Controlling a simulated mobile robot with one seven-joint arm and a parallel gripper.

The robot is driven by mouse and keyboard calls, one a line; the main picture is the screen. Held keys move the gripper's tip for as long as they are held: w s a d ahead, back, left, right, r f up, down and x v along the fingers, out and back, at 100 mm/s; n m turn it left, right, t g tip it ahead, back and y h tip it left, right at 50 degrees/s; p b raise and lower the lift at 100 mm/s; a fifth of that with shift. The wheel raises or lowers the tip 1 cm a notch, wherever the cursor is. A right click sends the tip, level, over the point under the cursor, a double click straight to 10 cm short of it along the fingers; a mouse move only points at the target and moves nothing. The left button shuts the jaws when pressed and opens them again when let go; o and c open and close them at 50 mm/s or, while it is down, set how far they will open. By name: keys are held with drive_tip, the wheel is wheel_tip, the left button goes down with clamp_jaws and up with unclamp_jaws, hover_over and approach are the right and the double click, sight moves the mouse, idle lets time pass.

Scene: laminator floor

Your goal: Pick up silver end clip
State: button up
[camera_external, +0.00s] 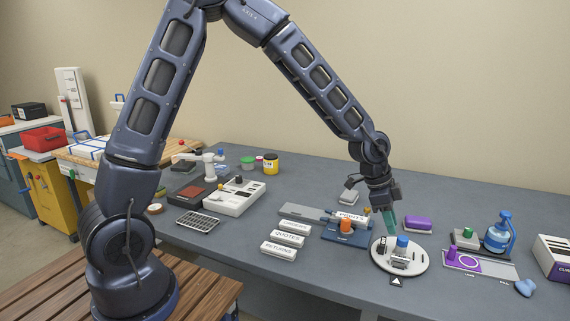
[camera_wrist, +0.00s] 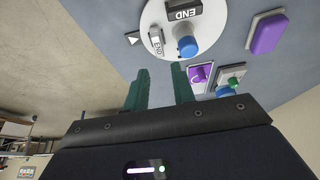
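A small silver end clip (camera_wrist: 156,42) with an END label lies on a round white plate (camera_wrist: 215,50) in the wrist view. In the external view it appears as the silver block (camera_external: 400,262) near the front of the plate (camera_external: 418,266). My gripper (camera_wrist: 160,68) has two green fingers, apart and empty. In the external view my gripper (camera_external: 389,220) hangs above the plate's back edge.
A purple block (camera_external: 418,223) lies behind and right of the plate. A blue stand with an orange piece (camera_external: 346,229) is close on the left. A tray with a purple ring (camera_external: 466,263) and a blue bottle (camera_external: 498,236) stand to the right. The front right table is mostly clear.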

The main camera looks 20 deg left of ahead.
sight(401, 256)
drive_tip(key=x, duration=1)
drive_tip(key=shift+s, duration=0.15)
clamp_jaws()
